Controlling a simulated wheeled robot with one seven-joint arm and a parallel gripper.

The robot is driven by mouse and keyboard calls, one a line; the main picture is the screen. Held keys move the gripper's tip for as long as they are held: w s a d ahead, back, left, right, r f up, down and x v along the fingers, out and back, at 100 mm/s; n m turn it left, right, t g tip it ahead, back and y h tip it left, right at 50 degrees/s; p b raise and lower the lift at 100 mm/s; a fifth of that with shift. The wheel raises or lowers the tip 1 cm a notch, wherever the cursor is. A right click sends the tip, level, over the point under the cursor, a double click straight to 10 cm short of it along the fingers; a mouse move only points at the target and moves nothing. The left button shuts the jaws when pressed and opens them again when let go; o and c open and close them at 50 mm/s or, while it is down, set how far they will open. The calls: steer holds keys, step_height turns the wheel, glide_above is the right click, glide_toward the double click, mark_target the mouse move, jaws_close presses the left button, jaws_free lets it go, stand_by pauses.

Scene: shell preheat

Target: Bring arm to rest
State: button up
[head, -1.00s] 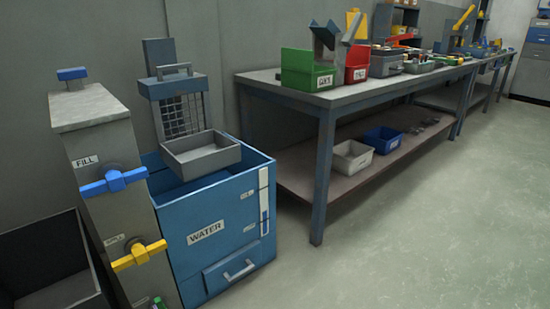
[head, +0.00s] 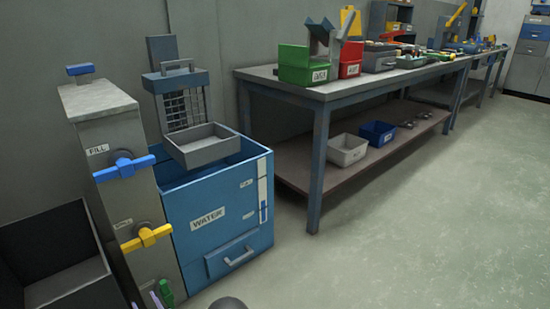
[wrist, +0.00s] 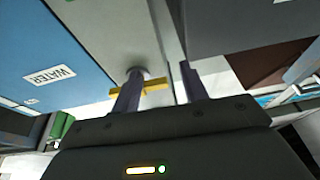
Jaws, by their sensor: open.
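My gripper (wrist: 161,72) shows in the wrist view with two dark fingers spread apart and nothing held between them. A yellow valve handle (wrist: 154,87) shows behind the left finger and partly between the fingers; I cannot tell how far off it is. In the head view the yellow handle (head: 146,238) sits on the front of a grey column (head: 128,190), below a blue handle (head: 124,168) labelled FILL.
A blue WATER tank (head: 222,225) stands right of the column, with a grey tray (head: 203,152) above it. An open dark bin (head: 45,235) is at the left. A long workbench (head: 330,95) runs along the wall. The floor (head: 420,240) at the right is clear.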

steer(key=w+d+r+n+g+h+p, duration=0.1)
steer(key=w+d+r+g+p, duration=0.1)
steer(key=w+r, duration=0.5)
steer(key=w+d+r+m+g+h+p, duration=0.1)
steer(key=w+d+r+g+h+p, duration=0.2)
steer(key=d+r, duration=0.65)
steer(key=w+d+r+m+g+h+p, duration=0.1)
steer(key=d+r+h+p, duration=0.25)
steer(key=d+r, duration=0.65)
steer(key=s+d+r+m+g+h+p, duration=0.25)
steer(key=s+d, duration=0.25)
steer(key=d, duration=0.6)
steer(key=s+d+r+m+g+h+p, duration=0.1)
steer(key=s+d+r+h, duration=0.3)
steer(key=d, duration=0.7)
steer(key=s+d+r+m+g+p, duration=0.1)
steer(key=s+d+r+m+g, duration=0.1)
steer(key=s+d, duration=0.55)
steer(key=s+d+r+m+g+p, duration=0.2)
steer(key=s+d, duration=0.2)
steer(key=s, duration=0.6)
steer(key=w+a+p+v, duration=0.1)
steer(key=w+p+v, duration=0.2)
steer(key=p+v, duration=1.5)
steer(key=w+a+r+p+v, duration=0.1)
steer(key=w+p+v, duration=0.3)
steer(key=p+v, duration=1.5)
steer(key=shift+w+a+r+h, duration=0.25)
steer(key=shift+w+a+h, duration=0.05)
steer(key=shift+a+h, duration=0.1)
